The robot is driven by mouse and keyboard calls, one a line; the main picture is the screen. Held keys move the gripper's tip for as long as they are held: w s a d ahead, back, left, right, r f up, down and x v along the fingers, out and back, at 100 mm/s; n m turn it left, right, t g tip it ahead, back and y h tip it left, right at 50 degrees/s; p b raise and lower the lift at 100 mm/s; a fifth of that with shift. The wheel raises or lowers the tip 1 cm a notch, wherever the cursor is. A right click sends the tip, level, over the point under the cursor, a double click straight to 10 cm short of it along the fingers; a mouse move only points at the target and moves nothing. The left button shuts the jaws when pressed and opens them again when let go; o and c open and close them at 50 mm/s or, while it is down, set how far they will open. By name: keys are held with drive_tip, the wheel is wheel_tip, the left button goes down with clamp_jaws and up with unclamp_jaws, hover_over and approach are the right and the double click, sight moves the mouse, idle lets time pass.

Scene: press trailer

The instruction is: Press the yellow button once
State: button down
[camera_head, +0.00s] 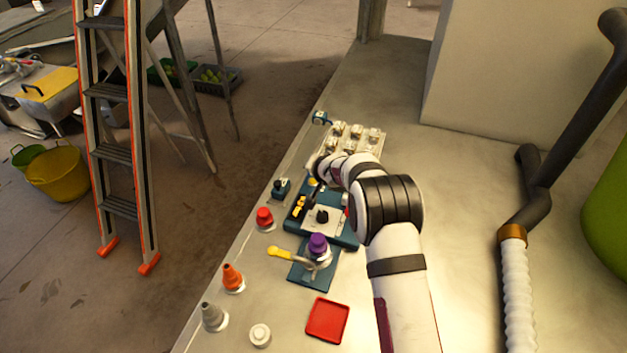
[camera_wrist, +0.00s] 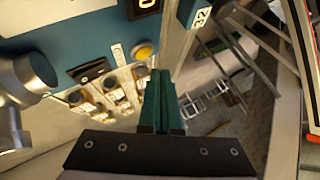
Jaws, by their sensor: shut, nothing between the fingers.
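The yellow button (camera_wrist: 144,50) is a small round dome on a blue panel (camera_wrist: 90,38), seen near the top centre of the wrist view. My gripper (camera_wrist: 160,74) has its two green fingers shut together and empty. The fingertips appear just below and to the right of the button in that view, apart from it in the picture; their height above the panel is hard to judge. In the head view, a small yellow spot (camera_head: 313,183) at the panel's far end seems to be the button. My wrist partly covers the panel there.
A black knob (camera_head: 322,215) is on the panel, with a purple button (camera_head: 318,246) and a yellow-handled lever (camera_head: 280,253) nearer. A red button (camera_head: 264,217) stands left. A switch box (camera_head: 357,136) lies beyond. A red tray (camera_head: 327,320) is at the front.

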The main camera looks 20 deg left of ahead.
wheel_tip(320, 180, up, 4)
idle(0.4)
idle(0.6)
drive_tip(key=s+d+r+g, duration=0.3)
drive_tip(key=s+d+r, duration=1.05)
drive_tip(key=s, duration=0.25)
drive_tip(key=s+d+m+g+h, duration=0.1)
drive_tip(key=s+d, duration=0.3)
drive_tip(key=s, duration=0.6)
drive_tip(key=s+d+f+m+g+h, duration=0.1)
drive_tip(key=s+d+g, duration=0.1)
drive_tip(key=s+d, duration=0.3)
drive_tip(key=s+d+m+g+h, duration=0.1)
drive_tip(key=s+d, duration=0.4)
drive_tip(key=s, duration=0.9)
drive_tip(key=shift+s+f+m+g+h, duration=0.3)
drive_tip(key=shift+f+m, duration=0.1)
drive_tip(key=shift+w+d, duration=0.1)
